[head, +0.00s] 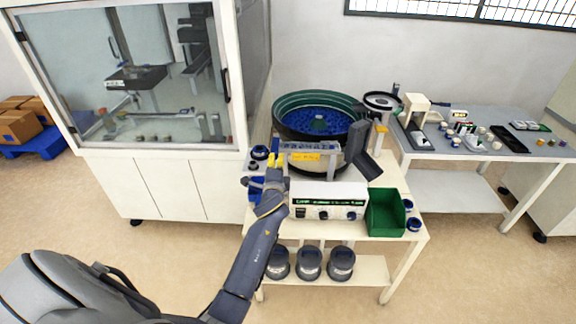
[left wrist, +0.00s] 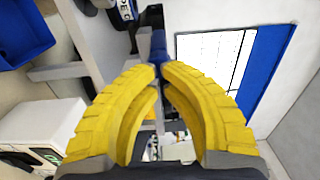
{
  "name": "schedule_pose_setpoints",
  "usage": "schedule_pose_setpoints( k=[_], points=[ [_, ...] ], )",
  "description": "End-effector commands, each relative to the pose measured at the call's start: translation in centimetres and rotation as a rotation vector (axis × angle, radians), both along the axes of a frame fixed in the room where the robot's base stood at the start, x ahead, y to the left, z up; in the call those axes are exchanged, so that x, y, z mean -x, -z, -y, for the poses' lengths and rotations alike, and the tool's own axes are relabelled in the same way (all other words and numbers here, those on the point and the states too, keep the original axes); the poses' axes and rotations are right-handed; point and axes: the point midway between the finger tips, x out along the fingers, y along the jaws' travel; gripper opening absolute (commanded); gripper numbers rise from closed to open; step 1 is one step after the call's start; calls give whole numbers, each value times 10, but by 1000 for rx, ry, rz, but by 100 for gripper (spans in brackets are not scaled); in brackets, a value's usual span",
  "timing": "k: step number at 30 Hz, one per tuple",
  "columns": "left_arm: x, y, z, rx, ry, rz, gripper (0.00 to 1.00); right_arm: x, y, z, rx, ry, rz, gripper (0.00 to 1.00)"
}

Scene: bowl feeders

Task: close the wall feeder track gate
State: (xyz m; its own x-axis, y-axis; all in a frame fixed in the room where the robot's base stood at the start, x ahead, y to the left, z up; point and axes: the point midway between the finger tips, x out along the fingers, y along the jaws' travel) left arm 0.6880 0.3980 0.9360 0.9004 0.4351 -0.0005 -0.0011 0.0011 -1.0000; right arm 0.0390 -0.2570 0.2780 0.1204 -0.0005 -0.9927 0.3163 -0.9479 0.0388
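My left gripper (head: 276,158) has yellow fingers and is at the left end of the feeder's straight track (head: 308,146), in front of the bowl feeder. In the left wrist view the fingertips (left wrist: 160,70) come almost together, with a narrow blue post-like part (left wrist: 158,45) between them. They appear shut on it. I cannot tell for sure whether this blue part is the gate's handle, and the gate plate cannot be made out. The bowl feeder (head: 292,133) is dark green and holds blue parts. My right gripper is not in view.
A white control box (head: 328,203) stands on the bench in front of the track, with a green bin (head: 385,212) right of it. A glass-fronted cabinet (head: 140,80) stands close on the left. Another table (head: 490,155) stands on the right.

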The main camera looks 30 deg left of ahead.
Motion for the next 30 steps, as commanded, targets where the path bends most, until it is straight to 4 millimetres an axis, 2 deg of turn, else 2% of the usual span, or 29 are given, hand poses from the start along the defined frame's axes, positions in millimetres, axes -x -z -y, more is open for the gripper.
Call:
schedule_pose_setpoints(
  k=[4,9,14,20,30],
  points=[
    [-1,-1,0,1,2,2,0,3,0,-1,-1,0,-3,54],
    [-1,-1,0,1,1,2,0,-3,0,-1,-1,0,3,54],
    [7,0,7,1,5,2,0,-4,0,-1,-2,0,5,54],
    [32,1,29,4,18,1,0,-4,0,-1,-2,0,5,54],
    [88,1,55,2,17,0,0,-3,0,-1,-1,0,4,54]
  ],
)
